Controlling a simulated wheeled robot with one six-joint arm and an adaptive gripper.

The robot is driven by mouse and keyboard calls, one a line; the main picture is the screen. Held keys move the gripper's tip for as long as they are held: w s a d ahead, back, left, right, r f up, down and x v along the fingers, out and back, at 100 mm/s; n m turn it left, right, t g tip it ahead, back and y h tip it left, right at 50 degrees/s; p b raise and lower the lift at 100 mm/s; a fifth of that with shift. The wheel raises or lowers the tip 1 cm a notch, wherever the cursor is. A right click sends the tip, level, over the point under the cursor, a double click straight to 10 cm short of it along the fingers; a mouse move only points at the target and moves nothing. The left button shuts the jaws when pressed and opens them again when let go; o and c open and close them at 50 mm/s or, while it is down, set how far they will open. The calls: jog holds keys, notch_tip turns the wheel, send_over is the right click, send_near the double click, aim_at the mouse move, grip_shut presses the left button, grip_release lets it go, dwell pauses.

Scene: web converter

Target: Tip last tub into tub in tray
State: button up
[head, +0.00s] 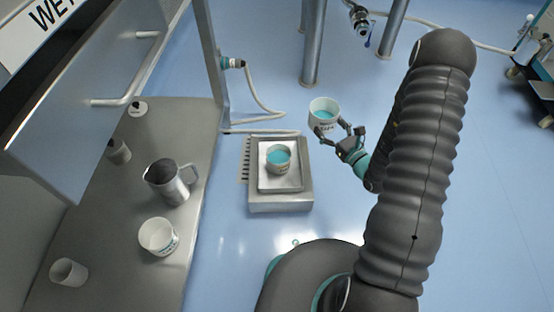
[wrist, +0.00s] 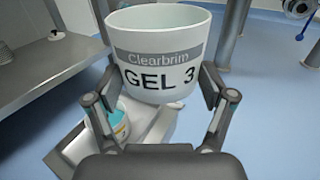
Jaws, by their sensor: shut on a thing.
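My gripper (head: 340,138) is shut on a white tub (head: 325,106) with teal contents, held upright in the air to the right of the tray. In the wrist view the held tub (wrist: 160,50) reads "Clearbrim GEL 3" and sits between the two fingers (wrist: 158,100). A second tub (head: 279,166) with teal contents stands in the tray (head: 264,183) on a low grey stand. In the wrist view the tub in the tray (wrist: 118,122) shows partly, behind the left finger and below the held tub.
A steel bench (head: 185,240) on the left bears a metal jug (head: 168,184), an empty-looking white tub (head: 157,237) and a small cup (head: 68,272). A post (head: 208,50) and a hose (head: 262,100) stand behind the tray.

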jog(key=a+n+y, duration=0.1)
jog(key=a+f+g+y+b, duration=0.1)
jog(key=a, duration=0.1)
jog(key=a+n+g+y, duration=0.1)
jog(key=shift+s+a+f+n, duration=0.2)
jog(key=shift+f+n, duration=0.1)
jog(key=shift+f, duration=0.05)
jog(key=s+a+f+n+g+y+b, duration=0.45)
jog(key=s+a+f+n+g, duration=0.4)
jog(key=g, duration=0.65)
jog(key=m+p, duration=0.1)
jog(key=m, duration=0.2)
jog(key=w+f+m+p, duration=0.1)
jog(key=m, duration=0.2)
jog(key=d+m+y+p, duration=0.1)
jog(key=m, duration=0.2)
jog(key=shift+w+d+f+m, duration=0.1)
jog(key=shift+w+f+m, duration=0.15)
jog(key=shift+w, duration=0.15)
jog(key=shift+r+m+p, duration=0.25)
jog(key=shift+m+p, duration=0.15)
